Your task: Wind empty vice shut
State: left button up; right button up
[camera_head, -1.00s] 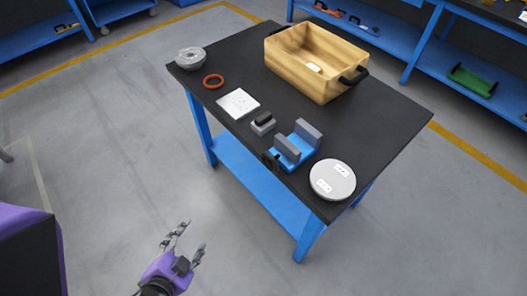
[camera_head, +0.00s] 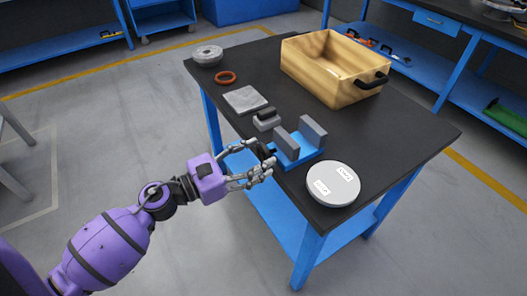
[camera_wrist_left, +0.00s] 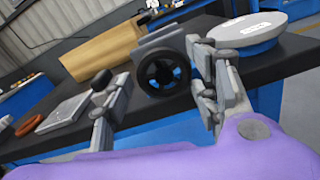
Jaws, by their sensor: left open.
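The vice (camera_head: 297,147) has a blue base and two upright grey jaws with a gap between them; nothing shows in the gap. It stands near the table's front edge. Its black handwheel (camera_wrist_left: 163,73) faces my left wrist camera; in the head view the fingers partly hide it. My left gripper (camera_head: 261,158) is open at the front of the vice, just off the table edge. In the left wrist view the open fingers (camera_wrist_left: 155,78) stand to either side of the wheel. I cannot tell whether they touch it. My right gripper is not in view.
On the dark table (camera_head: 400,130), a round white lidded object (camera_head: 333,184) is close right of the vice. A small grey block (camera_head: 267,119), a grey plate (camera_head: 245,98), an orange ring (camera_head: 225,77) and a grey flanged part (camera_head: 207,56) lie leftward. A wooden box (camera_head: 330,75) stands behind.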

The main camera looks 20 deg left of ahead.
pick_arm(q)
jog(key=shift+w+d, duration=0.4)
jog(key=shift+w, duration=0.15)
jog(key=shift+w+d, duration=0.4)
jog(key=c, duration=0.8)
jog(key=shift+c, duration=0.2)
jog(key=shift+n, duration=0.3)
